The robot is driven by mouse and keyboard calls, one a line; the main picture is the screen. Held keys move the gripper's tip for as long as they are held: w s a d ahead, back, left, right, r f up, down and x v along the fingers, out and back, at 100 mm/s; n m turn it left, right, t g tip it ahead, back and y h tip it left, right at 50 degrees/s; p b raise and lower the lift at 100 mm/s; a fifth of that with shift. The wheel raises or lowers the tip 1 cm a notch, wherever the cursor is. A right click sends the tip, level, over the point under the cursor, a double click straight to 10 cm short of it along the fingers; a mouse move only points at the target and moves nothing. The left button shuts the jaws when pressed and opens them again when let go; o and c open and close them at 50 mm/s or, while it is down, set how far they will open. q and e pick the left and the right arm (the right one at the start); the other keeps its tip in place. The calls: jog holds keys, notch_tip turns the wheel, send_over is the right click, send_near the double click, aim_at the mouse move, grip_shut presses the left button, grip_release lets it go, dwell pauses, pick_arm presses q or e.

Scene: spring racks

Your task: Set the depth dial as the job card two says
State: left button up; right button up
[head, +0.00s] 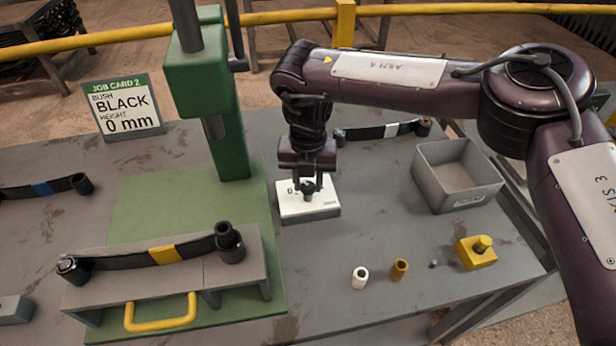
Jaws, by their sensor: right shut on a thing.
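Job card two (124,107) stands at the back left and reads "BUSH BLACK, HEIGHT 0 mm". The depth dial is a low box (322,208) with a white top face on the table, right of the green press. My right gripper (309,184) points down over the box and is shut on its dark dial knob. The gripper hides most of the dial face; only a part of a "0" marking shows on its left, so the setting cannot be read. My left gripper is out of view.
A green press (205,95) stands left of the dial. In front is a grey fixture (205,272) with a leaf spring and yellow handle. A grey bin (455,185), a white bush (360,278), a brass-coloured bush (399,270) and a yellow block (475,253) are right.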

aim_at(308, 185)
jog(key=shift+r+n, duration=0.1)
jog(key=shift+n, duration=1.4)
jog(key=o, duration=1)
notch_tip(308, 185, up, 8)
jog(key=shift+f+b, duration=0.1)
jog(key=shift+b, duration=0.3)
